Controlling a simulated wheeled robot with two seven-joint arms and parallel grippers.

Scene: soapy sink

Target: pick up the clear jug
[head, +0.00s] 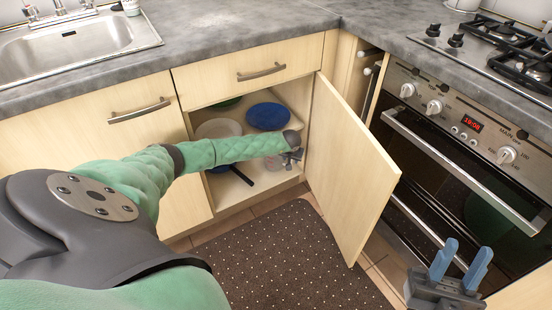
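The lower cabinet (332,165) stands open with its door swung to the right. My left arm reaches across to the cabinet opening, and my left gripper (292,157) is at the lower shelf near the door's hinge side. It is small and partly hidden by my wrist, so I cannot tell how its fingers stand. A faint clear shape, likely the clear jug (274,163), is just beside the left gripper, mostly hidden; I cannot tell if they touch. My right gripper (465,252) is at the lower right, with its two blue fingers apart and nothing between them.
A blue plate (268,116) and a pale plate (218,129) are on the upper shelf. A dark pan (236,172) lies on the lower shelf. The oven (455,150) stands right of the open door. A dark dotted mat (285,255) covers the floor.

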